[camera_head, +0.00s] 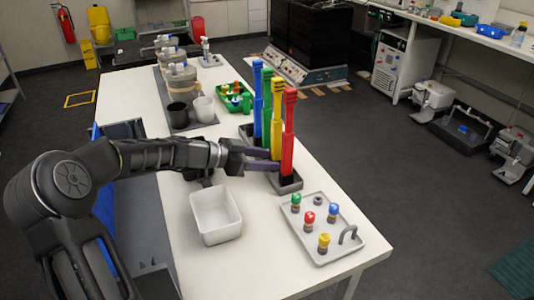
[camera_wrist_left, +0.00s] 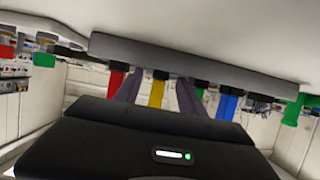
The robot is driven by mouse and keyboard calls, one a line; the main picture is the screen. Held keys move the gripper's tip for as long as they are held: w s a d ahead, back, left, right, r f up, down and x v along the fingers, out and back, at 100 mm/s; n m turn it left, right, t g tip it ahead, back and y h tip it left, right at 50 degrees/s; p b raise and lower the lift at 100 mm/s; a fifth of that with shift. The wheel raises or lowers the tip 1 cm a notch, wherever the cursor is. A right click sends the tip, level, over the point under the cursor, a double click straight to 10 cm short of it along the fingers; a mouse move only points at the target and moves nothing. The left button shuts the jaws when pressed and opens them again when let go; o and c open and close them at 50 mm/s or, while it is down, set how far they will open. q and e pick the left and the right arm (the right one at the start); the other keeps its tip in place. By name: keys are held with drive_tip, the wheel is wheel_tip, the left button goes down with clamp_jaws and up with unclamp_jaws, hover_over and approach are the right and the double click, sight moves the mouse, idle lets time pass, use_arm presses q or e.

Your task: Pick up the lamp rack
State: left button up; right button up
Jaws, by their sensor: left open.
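The lamp rack is a dark grey base (camera_head: 289,187) on the white table, holding upright blue (camera_head: 257,95), green (camera_head: 266,105), yellow (camera_head: 277,120) and red (camera_head: 288,130) lamps in a row. My left gripper (camera_head: 275,160) reaches in from the left at the lower part of the lamps, its fingers open. In the left wrist view, which is upside down, the rack's grey bar (camera_wrist_left: 200,65) runs across the top. The yellow lamp (camera_wrist_left: 156,93) shows between the two spread fingers; contact cannot be told. My right gripper is not in view.
A white open bin (camera_head: 215,214) stands near the arm's underside. A grey tray (camera_head: 330,250) with small coloured-cap items and a handle lies in front of the rack. Behind are cups (camera_head: 203,109), a green tray (camera_head: 235,100) and jars. The table's right edge is close to the rack.

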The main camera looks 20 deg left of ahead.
sight(272, 159)
use_arm(q)
drive_tip(key=x, duration=0.3)
drive_tip(key=shift+w+d+f+p, duration=0.1)
drive_tip(key=shift+w+d+p, duration=0.1)
drive_tip(key=shift+p, duration=0.1)
drive_tip(key=shift+a, duration=0.1)
drive_tip(key=shift+c, duration=0.4)
clamp_jaws()
idle(0.9)
